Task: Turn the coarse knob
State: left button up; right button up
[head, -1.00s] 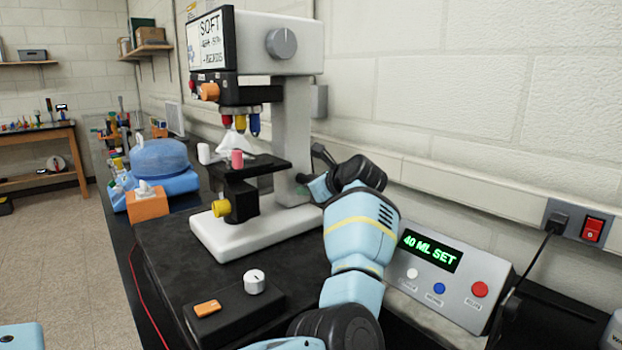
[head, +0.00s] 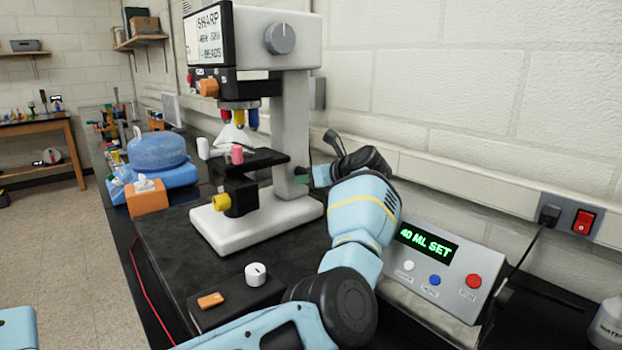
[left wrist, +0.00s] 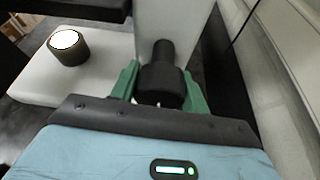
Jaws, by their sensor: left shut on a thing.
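The white microscope (head: 298,110) stands on a black bench pad. The coarse knob (left wrist: 162,85) is a black stepped cylinder on the side of the microscope's pillar (left wrist: 172,25) in the left wrist view. My left gripper (left wrist: 160,80) has its green fingers on both sides of the knob, shut on its wide part. In the head view my left gripper (head: 303,178) is at the lower right of the pillar, and the knob cannot be made out. The microscope screen (head: 209,39) reads "SHARP" with "BEADS" below. My right gripper is not in view.
A grey box (head: 445,265) with a "40 ML SET" display stands right of my arm by the wall. A black control box (head: 235,297) with a white dial lies in front. A blue-domed device (head: 158,155) is behind left.

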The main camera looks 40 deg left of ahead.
pick_arm(q)
jog(key=o, duration=1)
jog(key=shift+c, duration=0.2)
jog(key=shift+d, duration=0.1)
jog(key=v, duration=0.7)
jog(key=shift+d+r+b, duration=0.2)
jog(key=shift+d+b, duration=0.1)
jog(key=shift+b, duration=0.1)
